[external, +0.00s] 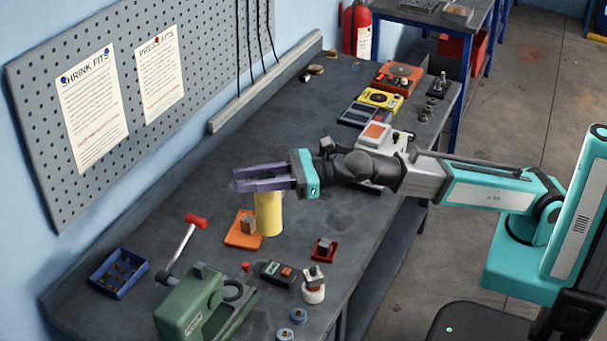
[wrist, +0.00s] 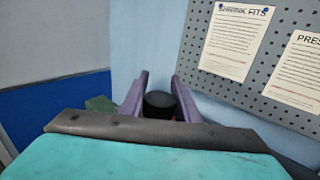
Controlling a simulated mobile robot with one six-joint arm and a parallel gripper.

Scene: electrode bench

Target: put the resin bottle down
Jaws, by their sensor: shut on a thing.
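The resin bottle (external: 268,214) is a yellow cylinder, upright over the middle of the bench. My gripper (external: 238,183), with purple fingers pointing left, is shut on its upper part. The fingers hide the bottle's top in the external view. In the wrist view its black cap (wrist: 160,101) shows between the two fingers (wrist: 158,88). The bottle's base appears close to the bench top beside the orange tray (external: 236,240); I cannot tell whether it touches the bench.
The orange tray holds a small block. A red tray (external: 333,252), a black meter (external: 273,272) and a green machine (external: 190,305) are nearer the front. Bare bench (external: 230,160) lies behind my gripper.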

